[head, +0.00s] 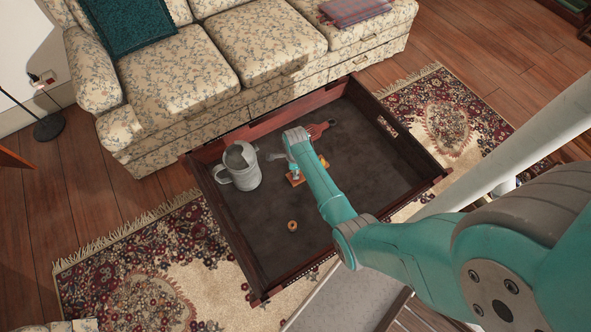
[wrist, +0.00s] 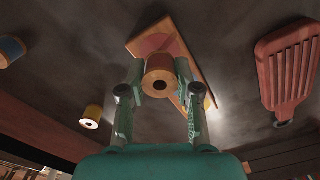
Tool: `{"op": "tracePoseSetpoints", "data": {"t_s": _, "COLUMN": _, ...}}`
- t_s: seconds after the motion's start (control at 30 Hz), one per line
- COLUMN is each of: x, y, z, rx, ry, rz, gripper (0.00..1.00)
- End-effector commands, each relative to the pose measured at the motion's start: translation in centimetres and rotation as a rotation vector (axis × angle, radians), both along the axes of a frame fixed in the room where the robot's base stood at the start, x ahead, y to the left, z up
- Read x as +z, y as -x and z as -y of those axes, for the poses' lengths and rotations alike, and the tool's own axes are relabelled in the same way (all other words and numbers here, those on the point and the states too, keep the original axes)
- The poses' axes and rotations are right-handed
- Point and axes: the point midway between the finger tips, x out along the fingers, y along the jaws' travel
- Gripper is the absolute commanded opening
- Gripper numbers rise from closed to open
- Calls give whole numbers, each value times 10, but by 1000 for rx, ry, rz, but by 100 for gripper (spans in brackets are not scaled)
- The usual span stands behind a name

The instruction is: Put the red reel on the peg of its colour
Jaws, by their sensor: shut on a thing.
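My gripper (wrist: 160,78) is shut on the red reel (wrist: 160,66), with one finger on each side; the reel's pale wooden end with its dark hole faces the wrist camera. Behind the reel in the wrist view is a wooden board (wrist: 190,50) with a reddish patch and a bit of yellow at its lower right edge. The reel and gripper hide much of the board, and I cannot tell whether the reel touches it. In the head view the board (head: 296,181) shows beside my gripper (head: 294,172), partly covered by my arm; the pegs are not clear.
A yellow reel (wrist: 92,116) and a blue reel (wrist: 12,48) are at left in the wrist view. In the head view, a grey watering can (head: 240,165) and a small reel (head: 292,226) stand inside the dark walled tray (head: 232,258).

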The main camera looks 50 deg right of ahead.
Motion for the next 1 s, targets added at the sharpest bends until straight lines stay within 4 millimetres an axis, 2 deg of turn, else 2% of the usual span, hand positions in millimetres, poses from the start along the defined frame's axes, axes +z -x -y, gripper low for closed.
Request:
{"op": "tracePoseSetpoints", "data": {"t_s": 0.93, "x": -11, "y": 0, "z": 0, "rx": 0, "ry": 0, "rz": 0, "gripper": 9}}
{"op": "tracePoseSetpoints", "data": {"t_s": 0.97, "x": -11, "y": 0, "z": 0, "rx": 0, "ry": 0, "rz": 0, "gripper": 38}}
{"op": "tracePoseSetpoints", "data": {"t_s": 1.0, "x": -11, "y": 0, "z": 0, "rx": 0, "ry": 0, "rz": 0, "gripper": 48}}
